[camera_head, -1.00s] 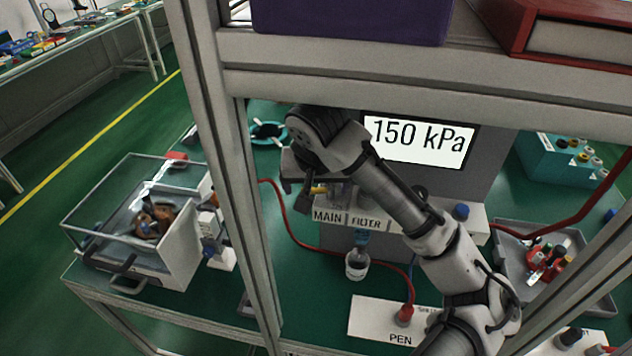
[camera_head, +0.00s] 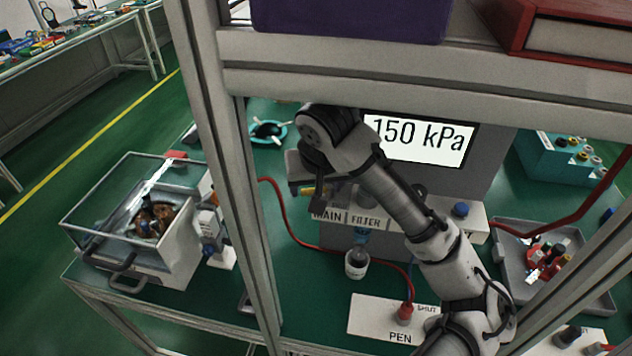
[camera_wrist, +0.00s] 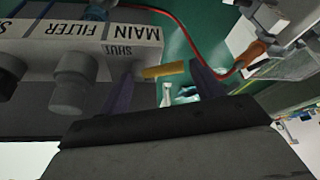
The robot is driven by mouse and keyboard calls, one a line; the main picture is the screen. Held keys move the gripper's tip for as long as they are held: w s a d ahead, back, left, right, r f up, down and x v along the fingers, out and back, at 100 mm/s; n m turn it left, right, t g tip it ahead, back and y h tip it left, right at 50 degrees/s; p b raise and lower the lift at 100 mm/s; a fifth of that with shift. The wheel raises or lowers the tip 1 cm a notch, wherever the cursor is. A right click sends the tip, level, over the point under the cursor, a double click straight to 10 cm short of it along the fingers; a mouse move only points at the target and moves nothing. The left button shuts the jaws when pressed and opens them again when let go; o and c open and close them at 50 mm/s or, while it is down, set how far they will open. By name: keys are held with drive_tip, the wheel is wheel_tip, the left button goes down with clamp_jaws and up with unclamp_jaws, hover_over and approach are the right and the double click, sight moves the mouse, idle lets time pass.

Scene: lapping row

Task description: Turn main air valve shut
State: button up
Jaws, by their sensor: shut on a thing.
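The main air valve's yellow lever (camera_wrist: 165,70) lies between my two fingers in the wrist view, beside the upside-down SHUT mark and MAIN label (camera_wrist: 131,32). My gripper (camera_wrist: 160,66) is shut on this lever. In the head view my gripper (camera_head: 317,192) is at the left end of the valve panel (camera_head: 395,222), partly covering the MAIN label. A bit of the yellow lever (camera_head: 306,190) shows left of it. The valve body is mostly hidden by my gripper. The display (camera_head: 420,140) reads 150 kPa.
A shelf beam (camera_head: 420,80) and a grey post (camera_head: 240,200) frame the opening around my arm. A red hose (camera_head: 290,228) runs over the green bench. A small bottle (camera_head: 356,263) stands below the panel. A grey tray (camera_head: 520,250) is at right.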

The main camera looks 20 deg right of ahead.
drive_tip(key=n, duration=0.2)
drive_tip(key=s+n+y, duration=0.1)
drive_tip(key=n, duration=0.1)
drive_tip(key=n+y, duration=0.1)
drive_tip(key=n, duration=0.1)
drive_tip(key=shift+s+d, duration=0.25)
drive_tip(key=shift+d, duration=0.1)
drive_tip(key=n, duration=0.2)
drive_tip(key=n+g+y, duration=0.1)
drive_tip(key=n, duration=0.1)
drive_tip(key=d+n+y+p, duration=0.1)
drive_tip(key=n, duration=0.1)
drive_tip(key=shift+s+d, duration=0.1)
drive_tip(key=shift+s, duration=0.3)
drive_tip(key=shift+n+g, duration=0.3)
drive_tip(key=o, duration=1)
